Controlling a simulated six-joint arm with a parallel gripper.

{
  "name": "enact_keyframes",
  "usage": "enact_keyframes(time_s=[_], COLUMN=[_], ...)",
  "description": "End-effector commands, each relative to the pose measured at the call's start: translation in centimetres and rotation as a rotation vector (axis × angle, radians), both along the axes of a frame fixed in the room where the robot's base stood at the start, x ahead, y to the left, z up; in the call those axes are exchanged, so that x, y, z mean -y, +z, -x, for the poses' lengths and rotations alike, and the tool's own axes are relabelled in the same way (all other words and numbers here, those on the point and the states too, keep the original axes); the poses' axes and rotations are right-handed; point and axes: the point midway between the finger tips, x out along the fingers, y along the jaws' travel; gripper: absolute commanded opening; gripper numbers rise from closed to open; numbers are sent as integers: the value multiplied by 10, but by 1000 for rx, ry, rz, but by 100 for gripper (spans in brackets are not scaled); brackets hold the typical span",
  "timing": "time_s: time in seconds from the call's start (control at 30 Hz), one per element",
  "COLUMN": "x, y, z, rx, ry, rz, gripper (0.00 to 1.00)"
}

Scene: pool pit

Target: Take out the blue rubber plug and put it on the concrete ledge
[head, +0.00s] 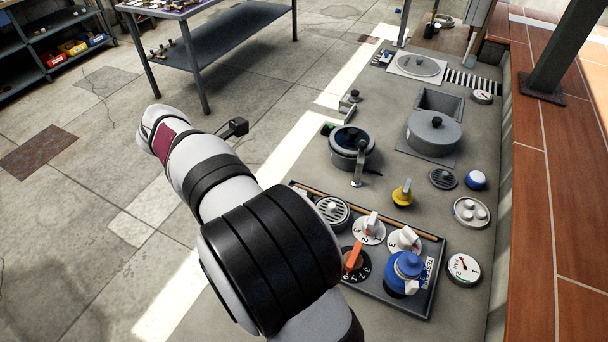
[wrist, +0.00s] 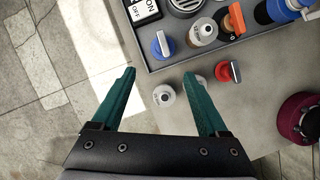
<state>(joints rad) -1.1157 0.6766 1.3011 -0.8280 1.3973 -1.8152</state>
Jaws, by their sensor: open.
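A stepped blue piece that looks like the rubber plug (head: 408,265) sits in the dark tray in the head view, in the tray's near right corner beside a small printed label. Its lower part has white on it. A blue piece (wrist: 283,10) at the top right of the wrist view may be the same plug, cut off by the frame edge. My gripper (wrist: 160,78) is open and empty in the wrist view, its teal fingers wide apart and away from that blue piece. The gripper is not clearly visible in the head view. The concrete ledge (head: 410,187) runs along the right.
The dark tray (head: 432,290) also holds white numbered dials and an orange lever (head: 354,255). On the ledge are a grey pot (head: 434,132), a dark lidded pot (head: 351,142), a yellow knob (head: 402,194), a blue-and-white knob (head: 476,180) and a gauge (head: 463,268). Some bare concrete lies between them.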

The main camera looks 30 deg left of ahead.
Motion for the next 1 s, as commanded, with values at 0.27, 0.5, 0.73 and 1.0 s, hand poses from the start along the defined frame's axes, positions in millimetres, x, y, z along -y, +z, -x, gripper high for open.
enact_keyframes(time_s=[0.27, 0.5, 0.73, 1.0], x=[14, 25, 29, 29], y=[-69, -103, -127, -127], z=[-26, -40, -50, -50], rx=[-3, -4, -3, -3], ry=[-7, -10, -9, -10], rz=[1, 2, -2, -3], gripper=[77, 77, 77, 57])
